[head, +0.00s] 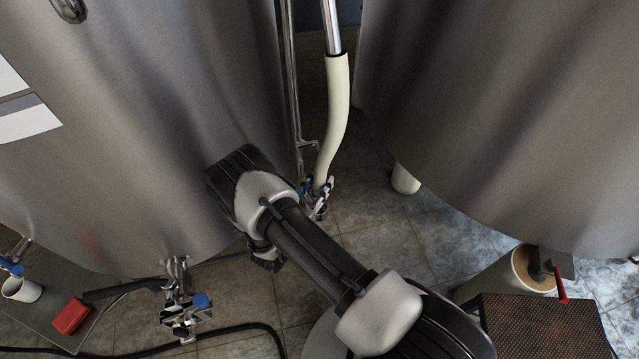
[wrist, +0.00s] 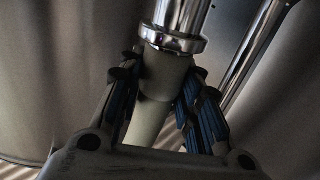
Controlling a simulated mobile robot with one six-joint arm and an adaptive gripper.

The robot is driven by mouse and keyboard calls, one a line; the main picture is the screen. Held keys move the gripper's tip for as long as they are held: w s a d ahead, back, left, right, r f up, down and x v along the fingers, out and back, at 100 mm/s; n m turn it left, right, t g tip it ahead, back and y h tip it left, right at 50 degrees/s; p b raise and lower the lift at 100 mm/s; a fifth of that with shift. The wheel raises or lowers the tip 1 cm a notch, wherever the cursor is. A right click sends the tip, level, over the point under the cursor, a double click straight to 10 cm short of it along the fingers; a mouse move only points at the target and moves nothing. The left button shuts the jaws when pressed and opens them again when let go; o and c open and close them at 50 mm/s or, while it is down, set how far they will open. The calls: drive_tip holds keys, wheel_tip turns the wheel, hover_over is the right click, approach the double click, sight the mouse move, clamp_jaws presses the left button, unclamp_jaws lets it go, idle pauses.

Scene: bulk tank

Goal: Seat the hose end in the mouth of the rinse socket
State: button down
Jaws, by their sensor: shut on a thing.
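The cream hose (head: 337,105) hangs below a steel pipe in the head view and bends down to my gripper (head: 319,196). In the wrist view my gripper (wrist: 162,98) is shut on the hose (wrist: 150,112), with blue-padded fingers on both sides. A bright steel pipe with a ringed collar (wrist: 176,38) stands directly above the held part of the hose. Hose and collar meet in the picture. I cannot tell whether this collar is the rinse socket, nor whether the hose is inside it or only against it. The lower hose is hidden behind the gripper body.
Large steel tanks stand left (head: 150,120) and right (head: 500,110), with a narrow gap between. A thin steel pipe (head: 291,80) runs beside the hose. A valve (head: 180,305) and black floor hose lie lower left. A brown grated step (head: 540,325) is lower right.

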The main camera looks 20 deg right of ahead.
sight(316, 197)
drive_tip(key=shift+f+b, duration=1.55)
drive_tip(key=shift+f, duration=2.05)
drive_tip(key=c, duration=1.1)
unclamp_jaws()
drive_tip(key=v, duration=1.2)
